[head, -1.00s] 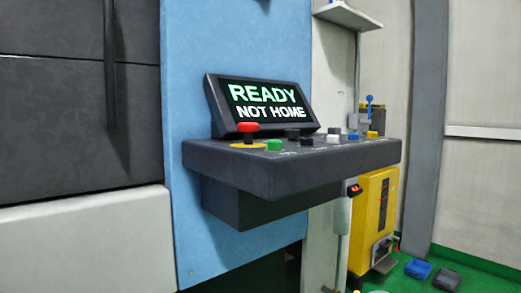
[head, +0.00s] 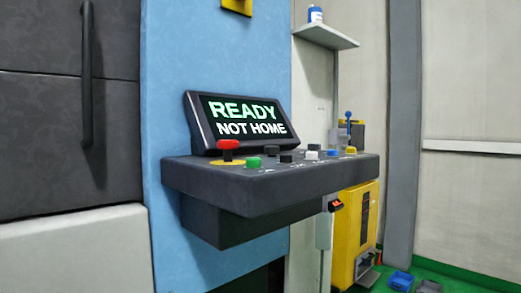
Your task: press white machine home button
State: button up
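A white button (head: 312,154) sits on the console top, right of the middle. Black buttons (head: 286,158) are to its left and a blue button (head: 331,153) is just to its right. A green button (head: 253,163) and a red mushroom button (head: 229,146) on a yellow base are at the left end. The button labels are too small to read. My gripper is not in view.
A dark door with a vertical handle (head: 87,75) is at the left. A shelf (head: 325,38) with a blue and white bottle (head: 315,15) is above right. A yellow machine (head: 357,230) stands behind the console. Blue bins (head: 400,281) lie on the green floor.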

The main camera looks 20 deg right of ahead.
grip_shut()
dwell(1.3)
